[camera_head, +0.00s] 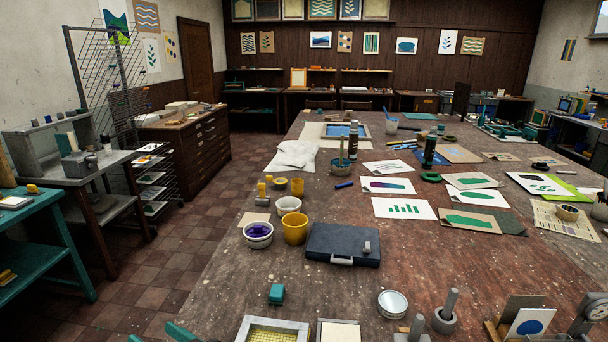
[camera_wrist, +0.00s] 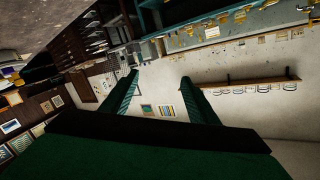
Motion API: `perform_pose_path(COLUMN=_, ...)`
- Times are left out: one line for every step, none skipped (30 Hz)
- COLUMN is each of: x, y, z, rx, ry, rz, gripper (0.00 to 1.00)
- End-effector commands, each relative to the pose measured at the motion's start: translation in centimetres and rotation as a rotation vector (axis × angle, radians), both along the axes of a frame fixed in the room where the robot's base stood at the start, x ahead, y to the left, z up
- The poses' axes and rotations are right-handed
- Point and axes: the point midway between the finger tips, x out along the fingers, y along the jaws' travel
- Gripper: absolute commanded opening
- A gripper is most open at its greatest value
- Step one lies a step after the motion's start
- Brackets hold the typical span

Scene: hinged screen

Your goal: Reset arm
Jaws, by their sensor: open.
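My gripper shows in the wrist view (camera_wrist: 159,78), with its two green ribbed fingers apart and nothing between them. The wrist view is tilted and looks out at a wall, shelves and framed pictures, away from the worktable. In the head view only the green tips of my gripper (camera_head: 158,336) show at the bottom left edge, just left of the worktable's near part. The rest of my arm is out of that view. A framed screen (camera_head: 246,330) with a yellowish mesh lies at the near table edge, right of my gripper, partly cut off by the picture's bottom.
The long worktable (camera_head: 215,310) holds a teal block (camera_head: 276,294), a dark blue case (camera_head: 343,244), a yellow cup (camera_head: 294,229), a bowl of purple ink (camera_head: 258,235), a round tin (camera_head: 393,304) and several prints. Tiled floor (camera_head: 150,285) is clear left of it, before a teal bench (camera_head: 55,232).

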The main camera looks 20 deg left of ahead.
Motion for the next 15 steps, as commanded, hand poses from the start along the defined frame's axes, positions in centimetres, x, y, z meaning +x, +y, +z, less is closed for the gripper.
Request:
perform_pose_path(x=0.5, y=-0.5, z=-0.4, rx=0.036, ry=0.025, rz=-0.047, gripper=0.54)
perform_pose_path(x=0.9, y=-0.9, z=-0.6, rx=0.058, ry=0.036, rz=-0.078, gripper=0.54)
perform_pose_path(x=1.5, y=-1.5, z=-0.8, rx=0.084, ry=0.05, rz=-0.119, gripper=0.54)
perform_pose_path(x=1.9, y=-2.0, z=-1.1, rx=0.101, ry=0.059, rz=-0.152, gripper=0.54)
perform_pose_path(x=2.3, y=-2.6, z=-1.4, rx=0.118, ry=0.069, rz=-0.185, gripper=0.54)
perform_pose_path(x=2.9, y=-3.4, z=-1.9, rx=0.138, ry=0.08, rz=-0.229, gripper=0.54)
perform_pose_path(x=3.2, y=-4.0, z=-2.3, rx=0.153, ry=0.089, rz=-0.262, gripper=0.54)
perform_pose_path(x=3.6, y=-4.7, z=-2.7, rx=0.166, ry=0.097, rz=-0.296, gripper=0.54)
perform_pose_path(x=3.9, y=-5.6, z=-3.3, rx=0.182, ry=0.107, rz=-0.34, gripper=0.54)
perform_pose_path(x=4.2, y=-6.3, z=-3.8, rx=0.191, ry=0.114, rz=-0.374, gripper=0.54)
perform_pose_path(x=4.4, y=-7.0, z=-4.4, rx=0.199, ry=0.123, rz=-0.407, gripper=0.54)
perform_pose_path(x=4.7, y=-8.1, z=-5.1, rx=0.208, ry=0.13, rz=-0.452, gripper=0.54)
perform_pose_path(x=4.8, y=-8.9, z=-5.7, rx=0.214, ry=0.136, rz=-0.486, gripper=0.54)
perform_pose_path(x=4.9, y=-9.7, z=-6.3, rx=0.219, ry=0.141, rz=-0.52, gripper=0.54)
perform_pose_path(x=5.0, y=-10.9, z=-7.2, rx=0.222, ry=0.147, rz=-0.565, gripper=0.54)
